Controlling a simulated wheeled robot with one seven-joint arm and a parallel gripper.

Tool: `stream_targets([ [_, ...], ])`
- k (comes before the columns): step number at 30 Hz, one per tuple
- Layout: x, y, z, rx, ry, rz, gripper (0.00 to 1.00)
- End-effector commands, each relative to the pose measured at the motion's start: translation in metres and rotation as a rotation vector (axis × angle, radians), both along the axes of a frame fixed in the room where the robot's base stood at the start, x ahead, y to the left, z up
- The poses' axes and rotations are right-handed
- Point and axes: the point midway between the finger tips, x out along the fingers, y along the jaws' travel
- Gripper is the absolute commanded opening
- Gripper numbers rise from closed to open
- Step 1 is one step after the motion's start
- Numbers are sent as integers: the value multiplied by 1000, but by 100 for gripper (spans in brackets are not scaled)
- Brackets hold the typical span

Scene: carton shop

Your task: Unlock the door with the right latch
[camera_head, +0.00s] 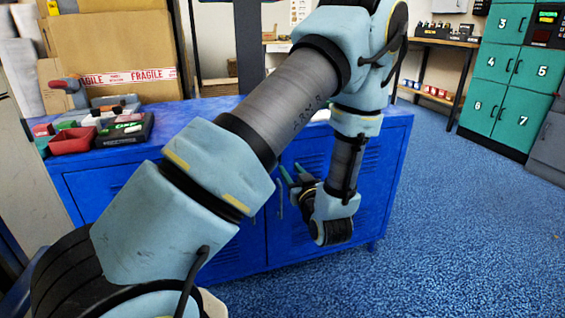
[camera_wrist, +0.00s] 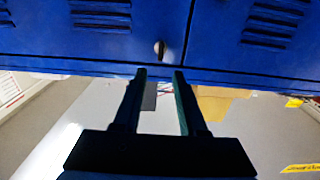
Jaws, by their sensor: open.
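A blue metal cabinet (camera_head: 375,190) with slatted double doors stands behind my arm; its doors also show in the wrist view (camera_wrist: 225,40). In the wrist view a small oval metallic fitting (camera_wrist: 159,48), possibly a latch, sits on the door left of the seam. A slim upright handle (camera_head: 280,204) shows on the cabinet front in the head view. My gripper (camera_head: 291,172) is open and empty before the cabinet front. In the wrist view its two fingers (camera_wrist: 160,74) point toward the fitting, one on each side in the picture. I cannot tell any contact. My arm hides much of the left door.
The cabinet top holds a red bin (camera_head: 72,140), a dark green-labelled case (camera_head: 125,130) and a barcode scanner (camera_head: 68,88). Cardboard cartons (camera_head: 120,45) stand behind. Teal numbered lockers (camera_head: 510,75) stand at the far right. The blue carpet (camera_head: 440,220) right of the cabinet is clear.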

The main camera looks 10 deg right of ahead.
Motion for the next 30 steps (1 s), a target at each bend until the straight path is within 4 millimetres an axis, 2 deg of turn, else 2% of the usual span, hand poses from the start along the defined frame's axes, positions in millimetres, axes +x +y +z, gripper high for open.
stream_targets([
  [6, 43, 7, 0, -2, 1, 4, 41],
  [12, 69, 9, 0, -2, 1, 2, 41],
  [17, 77, 10, 0, 0, 2, 0, 41],
  [25, 78, 10, 0, 0, 3, -1, 41],
  [30, 77, 10, 0, 0, 3, -1, 22],
])
